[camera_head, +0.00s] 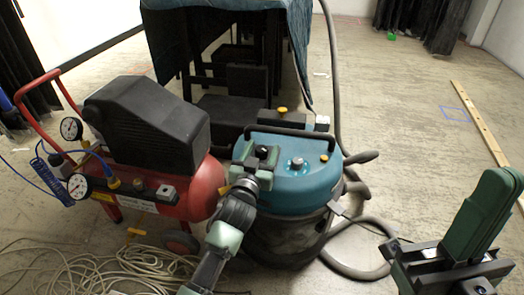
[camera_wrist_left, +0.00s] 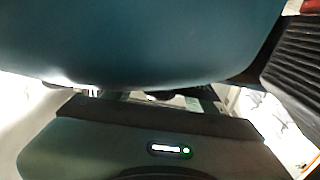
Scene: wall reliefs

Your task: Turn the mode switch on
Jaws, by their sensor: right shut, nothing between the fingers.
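A teal vacuum cleaner (camera_head: 285,195) with a dark drum stands on the floor at the centre. On its lid are a grey round knob (camera_head: 297,163) and a yellow knob (camera_head: 324,158). Which part is the mode switch I cannot tell. My left gripper (camera_head: 262,153) is over the left part of the lid, left of the grey knob. In the left wrist view a smooth teal surface (camera_wrist_left: 150,40) fills the top, close to the hand; the fingers are mostly hidden. My right gripper (camera_head: 440,265) is shut and empty at the lower right, away from the vacuum.
A red air compressor (camera_head: 200,190) with a black cover and gauges stands left of the vacuum. A grey hose (camera_head: 350,268) curls at its right. Pale cable (camera_head: 95,268) lies at the lower left. A cloth-covered table (camera_head: 225,5) stands behind. Floor at the right is mostly open.

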